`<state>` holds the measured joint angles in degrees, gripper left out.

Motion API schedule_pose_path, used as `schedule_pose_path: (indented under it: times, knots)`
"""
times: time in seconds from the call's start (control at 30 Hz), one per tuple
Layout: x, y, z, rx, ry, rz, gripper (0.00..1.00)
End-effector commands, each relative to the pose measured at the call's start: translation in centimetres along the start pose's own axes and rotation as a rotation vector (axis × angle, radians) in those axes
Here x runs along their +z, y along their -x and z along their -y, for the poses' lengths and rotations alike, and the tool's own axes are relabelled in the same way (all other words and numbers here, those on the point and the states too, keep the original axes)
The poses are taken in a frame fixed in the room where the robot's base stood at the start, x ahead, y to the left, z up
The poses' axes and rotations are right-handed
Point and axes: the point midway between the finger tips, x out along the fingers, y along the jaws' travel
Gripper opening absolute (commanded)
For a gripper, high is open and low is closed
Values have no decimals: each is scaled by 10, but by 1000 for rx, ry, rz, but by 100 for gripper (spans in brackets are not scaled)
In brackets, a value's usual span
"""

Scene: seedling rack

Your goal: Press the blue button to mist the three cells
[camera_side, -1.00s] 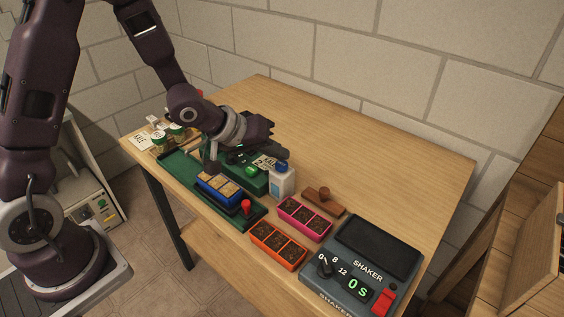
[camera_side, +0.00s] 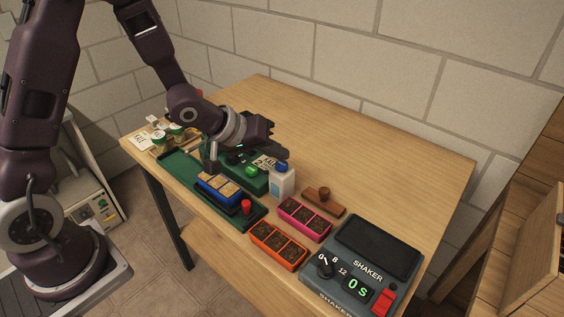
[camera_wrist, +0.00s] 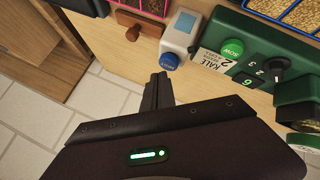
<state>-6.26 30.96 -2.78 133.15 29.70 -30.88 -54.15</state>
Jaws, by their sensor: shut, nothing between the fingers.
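The blue button (camera_side: 282,167) sits on top of a small white and grey mister (camera_side: 281,183). In the wrist view the blue button (camera_wrist: 170,62) shows just past my fingertips, uncovered. My gripper (camera_wrist: 160,80) is shut and empty, its dark fingers together. In the side view my gripper (camera_side: 279,156) is close above the blue button; whether it touches cannot be told. A blue tray (camera_side: 206,195) with three tan-topped cells sits on the green seeder base to the left of the mister. Part of the tray is cut off at the wrist view's top right.
A green seeder panel (camera_wrist: 285,95) with a green SOW button and dials stands beside the mister. A wooden tamper (camera_side: 324,203), a pink tray (camera_side: 303,222), an orange tray (camera_side: 278,250) and the shaker (camera_side: 365,265) lie to the right. The back of the table is clear.

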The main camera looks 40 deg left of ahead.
Motion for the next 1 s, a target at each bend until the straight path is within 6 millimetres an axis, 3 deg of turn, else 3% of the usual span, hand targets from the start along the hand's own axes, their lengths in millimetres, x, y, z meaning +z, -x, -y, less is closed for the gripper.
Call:
schedule_pose_path:
  times: [0.7,1.0]
  knots:
    - [6,-7,5,-1,0,1,0]
    - [1,-1,0,1,0,-1,0]
